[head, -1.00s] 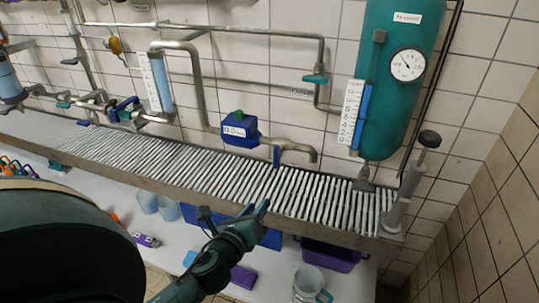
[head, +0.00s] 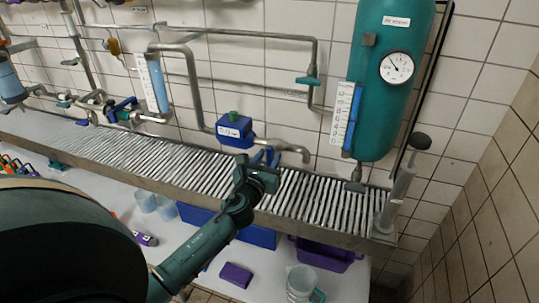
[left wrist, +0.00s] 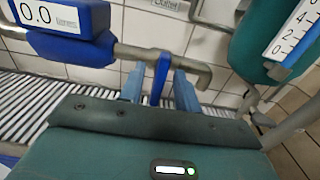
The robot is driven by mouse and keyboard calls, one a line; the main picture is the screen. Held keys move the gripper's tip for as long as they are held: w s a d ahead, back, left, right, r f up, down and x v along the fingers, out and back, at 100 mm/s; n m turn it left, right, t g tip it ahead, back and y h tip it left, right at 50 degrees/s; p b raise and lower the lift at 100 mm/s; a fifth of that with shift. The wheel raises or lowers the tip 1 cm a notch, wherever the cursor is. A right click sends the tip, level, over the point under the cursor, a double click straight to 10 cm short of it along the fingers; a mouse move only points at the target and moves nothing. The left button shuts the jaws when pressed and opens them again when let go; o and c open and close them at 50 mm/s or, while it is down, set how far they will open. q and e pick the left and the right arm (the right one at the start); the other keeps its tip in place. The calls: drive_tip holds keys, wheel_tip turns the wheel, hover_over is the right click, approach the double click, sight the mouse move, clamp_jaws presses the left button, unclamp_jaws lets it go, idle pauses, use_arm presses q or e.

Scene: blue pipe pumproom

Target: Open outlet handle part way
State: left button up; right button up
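The blue outlet handle (left wrist: 160,75) hangs down from the grey outlet pipe (left wrist: 145,54) in the left wrist view. My left gripper (left wrist: 160,88) is open, with one light-blue finger on each side of the handle. A gap shows between the left finger and the handle; the right finger is closer, and I cannot tell whether it touches. In the head view my left gripper (head: 266,157) is just below the outlet pipe (head: 285,146), partly hiding the handle. A blue flow meter (head: 234,130) sits on the pipe and reads 0.0 in the wrist view. My right gripper is not in view.
A slatted grate (head: 170,166) runs along the wall under the pipes. A teal tank (head: 375,110) with a gauge (head: 397,68) stands to the right, beside a grey hand pump (head: 402,185). A jug (head: 300,283), purple bin (head: 330,253) and cups (head: 146,201) are below.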

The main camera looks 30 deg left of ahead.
use_arm(q)
drive_tip(key=shift+w+a, duration=0.15)
drive_tip(key=shift+w, duration=0.55)
drive_tip(key=shift+c, duration=0.4)
clamp_jaws()
